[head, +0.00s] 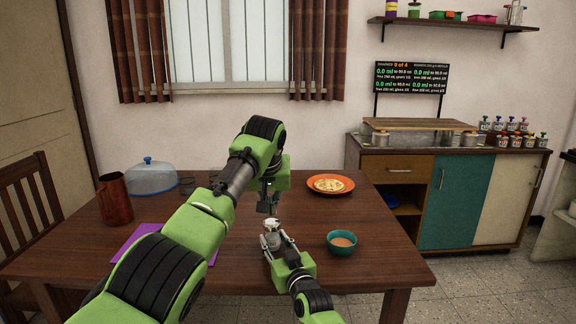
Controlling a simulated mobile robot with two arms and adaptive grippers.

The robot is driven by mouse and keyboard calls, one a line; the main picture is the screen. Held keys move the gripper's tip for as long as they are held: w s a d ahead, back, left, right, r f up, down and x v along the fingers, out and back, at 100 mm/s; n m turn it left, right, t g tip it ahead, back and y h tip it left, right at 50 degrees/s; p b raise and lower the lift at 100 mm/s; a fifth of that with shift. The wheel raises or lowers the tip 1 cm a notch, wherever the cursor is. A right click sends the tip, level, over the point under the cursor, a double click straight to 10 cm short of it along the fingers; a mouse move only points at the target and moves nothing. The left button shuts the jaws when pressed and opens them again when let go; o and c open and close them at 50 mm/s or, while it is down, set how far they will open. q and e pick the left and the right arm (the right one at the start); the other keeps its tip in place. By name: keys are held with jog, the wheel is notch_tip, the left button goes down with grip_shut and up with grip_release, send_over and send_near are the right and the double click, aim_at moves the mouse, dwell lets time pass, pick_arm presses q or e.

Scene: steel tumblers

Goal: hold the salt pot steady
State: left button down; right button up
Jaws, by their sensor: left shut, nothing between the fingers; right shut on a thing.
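The salt pot (272,226), a small pale pot, is on the wooden table near the middle of the head view. My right gripper (275,241) comes in from the lower right and is shut on the pot, its fingers around the sides. The pot looks upright; its lower part is partly hidden by the fingers. My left gripper (267,205) points down just above the pot. It is shut and empty. Whether its fingertips touch the pot's top I cannot tell.
A teal bowl (342,242) stands just right of my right gripper. An orange plate (330,185) with flatbread lies behind it. A brown jug (115,199), a clear dome (152,176) and a purple mat (135,243) are on the left.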

dwell(0.3)
jog(key=o, duration=1.2)
jog(key=shift+o, duration=0.2)
